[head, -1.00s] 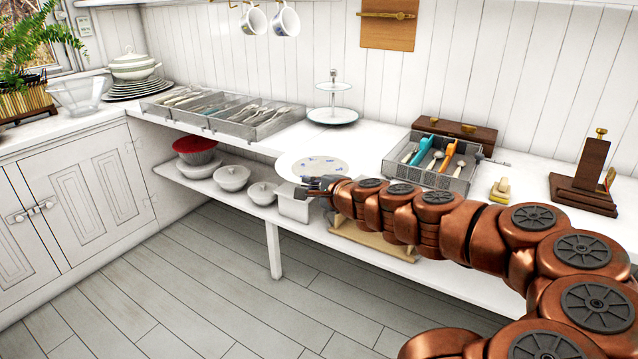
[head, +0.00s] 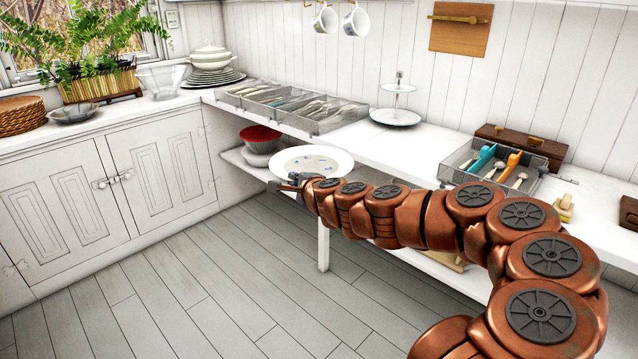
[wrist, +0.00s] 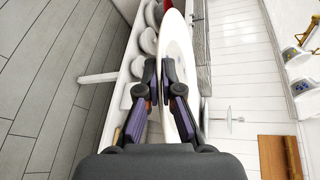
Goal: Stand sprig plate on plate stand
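The sprig plate (head: 311,161), white with small blue sprigs, is held out roughly flat in front of the shelving in the head view. My gripper (head: 290,183) is at its near rim. In the wrist view the plate (wrist: 179,50) shows nearly edge-on, its rim between the two fingers of my gripper (wrist: 160,88), which are closed on it. I cannot clearly identify the plate stand. A dark wooden piece (head: 628,212) is cut off at the right edge, and a pale wooden item (head: 445,259) on the lower shelf is mostly hidden by my arm.
The upper shelf holds a cutlery tray (head: 290,108), a tiered stand (head: 395,116), a utensil basket (head: 490,170) and a brown box (head: 520,145). A red-topped bowl (head: 260,138) sits on the lower shelf. Mugs (head: 356,20) hang above. The floor (head: 190,270) is clear.

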